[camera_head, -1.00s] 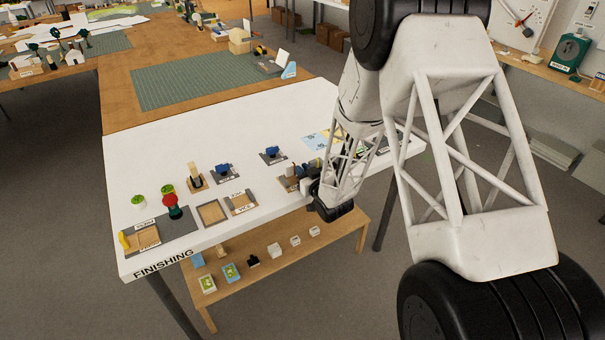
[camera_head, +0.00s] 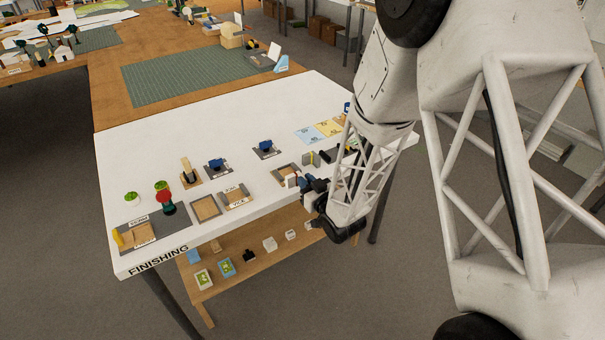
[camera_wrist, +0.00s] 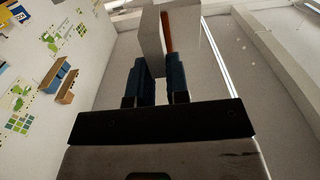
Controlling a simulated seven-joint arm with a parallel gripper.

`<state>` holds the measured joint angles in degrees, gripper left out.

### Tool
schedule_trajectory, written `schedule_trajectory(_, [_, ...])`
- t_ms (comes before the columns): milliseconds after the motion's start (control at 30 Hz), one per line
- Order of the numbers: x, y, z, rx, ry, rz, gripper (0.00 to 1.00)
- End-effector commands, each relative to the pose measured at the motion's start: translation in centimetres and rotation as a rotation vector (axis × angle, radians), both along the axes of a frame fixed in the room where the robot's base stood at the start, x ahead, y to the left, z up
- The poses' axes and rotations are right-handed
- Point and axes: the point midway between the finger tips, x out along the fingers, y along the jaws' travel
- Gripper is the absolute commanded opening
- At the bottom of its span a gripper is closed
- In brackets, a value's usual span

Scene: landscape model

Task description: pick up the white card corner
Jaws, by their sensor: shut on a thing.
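The white card corner (camera_head: 291,180) is at the tip of my gripper (camera_head: 302,183), over the front edge of the white table by a small wood-coloured tray (camera_head: 285,170). In the wrist view the card corner (camera_wrist: 151,35) is a pale upright piece between the blue fingers of my gripper (camera_wrist: 156,66), sticking out past their tips. My gripper is shut on it. The fingers hide its lower part. Whether it is clear of the tray cannot be told for sure in the head view.
The white table (camera_head: 150,180) carries blue items (camera_head: 216,164), a red-topped piece (camera_head: 166,199) and small trays (camera_head: 206,208) to the left. A lower wooden shelf (camera_head: 215,299) with several small boxes lies below the front edge. The table's middle back is clear.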

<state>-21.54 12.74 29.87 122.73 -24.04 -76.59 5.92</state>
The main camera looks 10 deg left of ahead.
Motion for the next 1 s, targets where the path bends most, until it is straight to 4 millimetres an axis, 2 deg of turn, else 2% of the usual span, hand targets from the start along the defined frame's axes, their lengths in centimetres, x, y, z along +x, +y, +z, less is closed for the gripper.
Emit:
schedule_trajectory(133, [-1.6,-0.8,0.2,0.0,0.0,0.0,0.0])
schedule_trajectory(400, [-2.9,-1.4,0.3,0.0,0.0,0.0,0.0])
schedule_trajectory(1000, [-3.1,-1.5,0.3,0.0,0.0,0.001,0.0])
